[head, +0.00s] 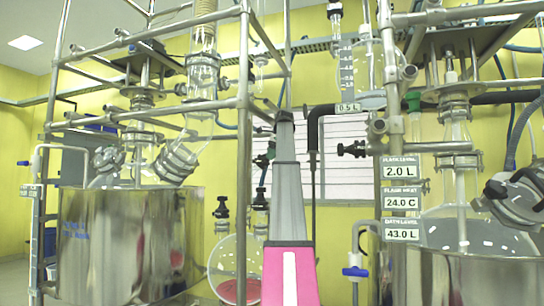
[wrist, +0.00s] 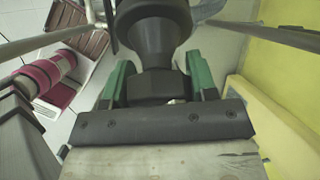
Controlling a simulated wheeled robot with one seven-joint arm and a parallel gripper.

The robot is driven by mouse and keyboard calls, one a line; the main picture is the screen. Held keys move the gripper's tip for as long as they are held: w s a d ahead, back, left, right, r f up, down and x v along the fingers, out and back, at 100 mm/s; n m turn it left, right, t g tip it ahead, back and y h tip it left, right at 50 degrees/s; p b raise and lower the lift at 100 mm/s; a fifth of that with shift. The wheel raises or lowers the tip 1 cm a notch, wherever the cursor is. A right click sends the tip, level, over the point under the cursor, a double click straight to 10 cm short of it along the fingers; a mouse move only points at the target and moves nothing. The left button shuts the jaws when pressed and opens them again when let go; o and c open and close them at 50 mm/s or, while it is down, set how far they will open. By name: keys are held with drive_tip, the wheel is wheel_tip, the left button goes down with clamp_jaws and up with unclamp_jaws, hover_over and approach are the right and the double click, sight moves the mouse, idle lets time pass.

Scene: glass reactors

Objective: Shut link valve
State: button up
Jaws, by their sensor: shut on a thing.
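In the wrist view my gripper (wrist: 158,78) has its two green fingers closed on either side of a black valve knob (wrist: 153,30). The knob has a wide collar and a thicker block between the fingers. I take it for the link valve handle, but no label shows. In the head view my grey and pink arm stands in front of the middle of the rig and hides much of the gripper. A small dark and green shape shows just left of the arm top. Whether the valve is open or shut cannot be told.
A steel bath (head: 130,245) stands at left and another (head: 480,280) at right. Metal frame posts (head: 243,120) and glassware surround the arm. Display labels (head: 401,171) hang right of it. Black knobs (head: 221,207) sit above a round flask (head: 235,268).

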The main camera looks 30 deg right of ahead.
idle(0.4)
drive_tip(key=o, duration=0.9)
drive_tip(key=shift+f, duration=0.1)
